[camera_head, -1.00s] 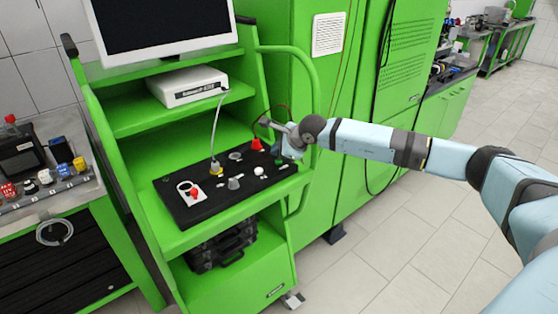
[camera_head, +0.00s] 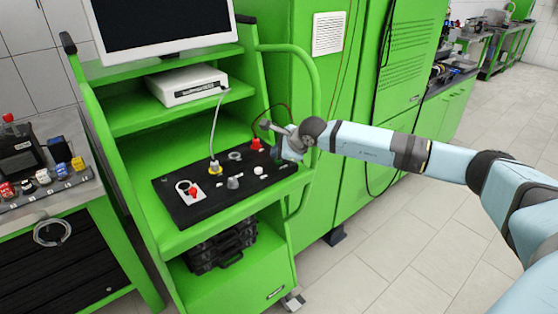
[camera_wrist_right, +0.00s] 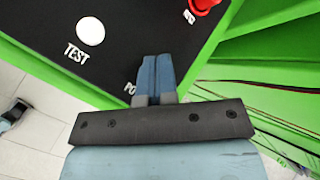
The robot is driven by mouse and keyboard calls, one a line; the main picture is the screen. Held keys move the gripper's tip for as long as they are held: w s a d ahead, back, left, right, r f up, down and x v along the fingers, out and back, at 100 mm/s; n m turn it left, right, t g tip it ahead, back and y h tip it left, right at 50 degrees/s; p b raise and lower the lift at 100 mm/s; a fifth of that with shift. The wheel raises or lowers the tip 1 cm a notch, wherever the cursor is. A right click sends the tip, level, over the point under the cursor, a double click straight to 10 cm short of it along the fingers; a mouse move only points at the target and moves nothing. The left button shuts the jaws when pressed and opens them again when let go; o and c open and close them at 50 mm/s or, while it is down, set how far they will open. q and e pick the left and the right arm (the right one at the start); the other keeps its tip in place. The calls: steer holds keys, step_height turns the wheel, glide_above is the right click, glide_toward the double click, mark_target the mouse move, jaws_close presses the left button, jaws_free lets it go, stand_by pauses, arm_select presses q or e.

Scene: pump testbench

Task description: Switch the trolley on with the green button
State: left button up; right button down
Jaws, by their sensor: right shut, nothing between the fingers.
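The green trolley (camera_head: 128,165) stands at the left centre of the head view with a black control panel (camera_head: 212,203) on its sloped shelf. My right gripper (camera_head: 279,160) is over the panel's right end, its fingers pointing down. In the right wrist view the two blue fingertips (camera_wrist_right: 155,70) are together and empty, close over the panel. They partly cover a label of which "PO" shows. I see no green button; the fingers may hide it. I cannot tell whether they touch the panel. A white round button (camera_wrist_right: 90,31) marked TEST is beside the fingers. My left gripper is out of view.
A red knob (camera_wrist_right: 203,4) is near the panel's edge in the wrist view. A grey cable (camera_head: 215,125) rises from the panel to a white instrument (camera_head: 187,84). The trolley's side rail (camera_head: 316,90) stands right behind my wrist. A green cabinet (camera_head: 345,165) is to the right.

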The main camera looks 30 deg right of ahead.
steer(key=shift+f+b, duration=0.3)
steer(key=shift+r, duration=0.15)
stand_by(0.3)
steer(key=shift+r, duration=0.75)
step_height(320, 180, up, 6)
steer(key=shift+p, duration=1.05)
